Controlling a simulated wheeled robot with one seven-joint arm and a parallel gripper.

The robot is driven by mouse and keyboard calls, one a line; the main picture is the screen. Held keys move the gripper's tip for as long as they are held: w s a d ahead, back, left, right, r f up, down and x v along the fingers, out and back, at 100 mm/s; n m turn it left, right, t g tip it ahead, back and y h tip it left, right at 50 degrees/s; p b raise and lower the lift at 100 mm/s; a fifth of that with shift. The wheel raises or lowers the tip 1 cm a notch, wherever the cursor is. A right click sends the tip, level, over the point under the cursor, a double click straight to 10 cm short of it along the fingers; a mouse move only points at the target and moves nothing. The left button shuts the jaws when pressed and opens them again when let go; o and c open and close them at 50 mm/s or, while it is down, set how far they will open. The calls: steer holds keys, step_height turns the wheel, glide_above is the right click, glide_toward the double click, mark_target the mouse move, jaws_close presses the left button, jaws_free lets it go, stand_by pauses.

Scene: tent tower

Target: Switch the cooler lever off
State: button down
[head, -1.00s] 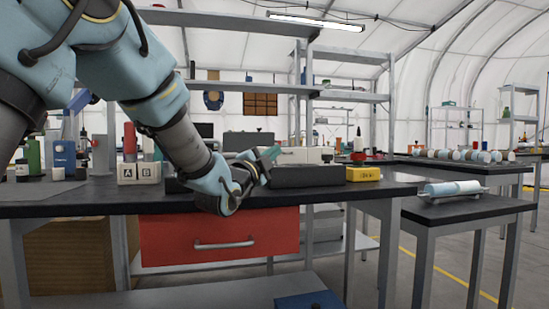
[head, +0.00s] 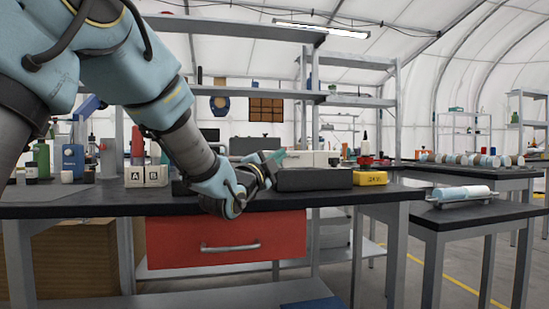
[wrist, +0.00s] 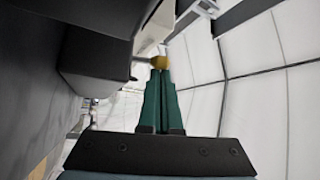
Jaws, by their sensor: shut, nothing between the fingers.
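My gripper (head: 276,158) reaches over the dark workbench in the head view, beside a long dark box (head: 314,180). In the wrist view its two green fingers (wrist: 158,88) are shut together with nothing between them. A small ochre rounded piece (wrist: 160,62) shows just at or beyond the fingertips; I cannot tell whether they touch it or whether it is the lever's end. A dark box-like body (wrist: 95,60) lies close on the left of the wrist view. A pale boxy device (head: 308,158) stands behind the dark box. I cannot make out the cooler lever clearly in the head view.
The workbench (head: 90,210) has a red drawer (head: 225,240) below. White blocks marked A and B (head: 145,176) stand left of my forearm. A yellow box (head: 370,178) sits right of the dark box. A side table (head: 475,212) bears a pale roller. Shelves (head: 230,95) rise behind.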

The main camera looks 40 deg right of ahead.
steer(key=shift+s+a+f, duration=0.15)
steer(key=shift+a, duration=0.2)
steer(key=s+a, duration=0.4)
steer(key=a, duration=0.7)
steer(key=shift+s+a, duration=0.2)
steer(key=shift+s, duration=0.1)
steer(key=shift+a, duration=0.1)
